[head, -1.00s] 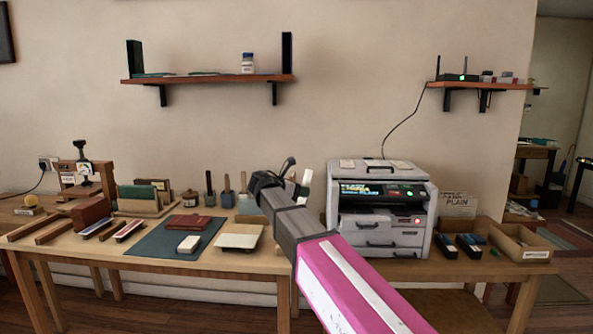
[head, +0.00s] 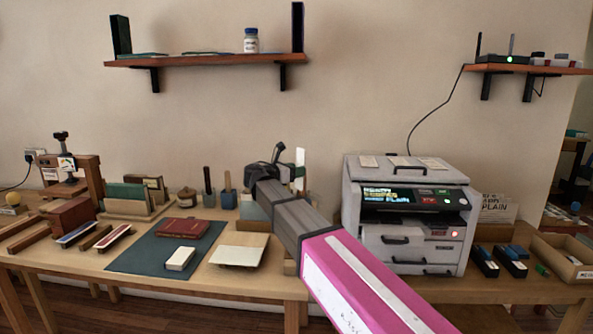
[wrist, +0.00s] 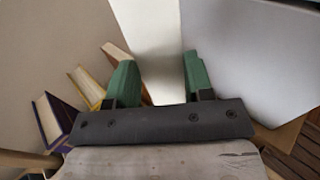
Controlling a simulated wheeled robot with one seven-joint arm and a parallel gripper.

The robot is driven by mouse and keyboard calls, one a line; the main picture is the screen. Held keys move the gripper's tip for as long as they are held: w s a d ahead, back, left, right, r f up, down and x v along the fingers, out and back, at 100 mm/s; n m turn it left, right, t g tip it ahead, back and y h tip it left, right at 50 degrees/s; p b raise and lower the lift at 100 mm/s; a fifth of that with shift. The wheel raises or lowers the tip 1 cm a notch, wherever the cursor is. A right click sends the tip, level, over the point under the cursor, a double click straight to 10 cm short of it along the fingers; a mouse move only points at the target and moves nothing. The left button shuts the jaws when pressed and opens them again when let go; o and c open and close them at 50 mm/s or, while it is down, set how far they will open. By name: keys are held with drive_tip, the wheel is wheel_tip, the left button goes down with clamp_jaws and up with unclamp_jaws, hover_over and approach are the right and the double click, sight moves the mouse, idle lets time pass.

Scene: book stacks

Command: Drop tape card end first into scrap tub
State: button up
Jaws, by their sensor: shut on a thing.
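My gripper (wrist: 160,85) has green finger pads, one on each side of a pale strip (wrist: 160,45), which looks like the tape card. The gripper is shut on it. In the head view a white upright strip (head: 300,158) shows beside the dark gripper, above the bench and left of the printer; it seems to be the same card. Its lower end is hidden by the gripper and arm. I cannot tell for sure which container is the scrap tub. A pale bluish container (head: 253,210) is partly hidden behind my gripper.
A grey printer (head: 405,215) stands just right of my arm. A cream board (head: 240,250), a red book (head: 184,229) and a white block (head: 180,258) lie left. An open wooden tray (head: 570,262) is at far right. Shelves hang above. Several books (wrist: 52,118) show left in the wrist view.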

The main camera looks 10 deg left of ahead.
wheel_tip(320, 180, down, 10)
drive_tip(key=shift+r, duration=0.25)
idle(0.7)
drive_tip(key=o, duration=1)
drive_tip(key=shift+c, duration=0.2)
drive_tip(key=shift+r, duration=0.1)
wheel_tip(320, 180, up, 10)
idle(1.0)
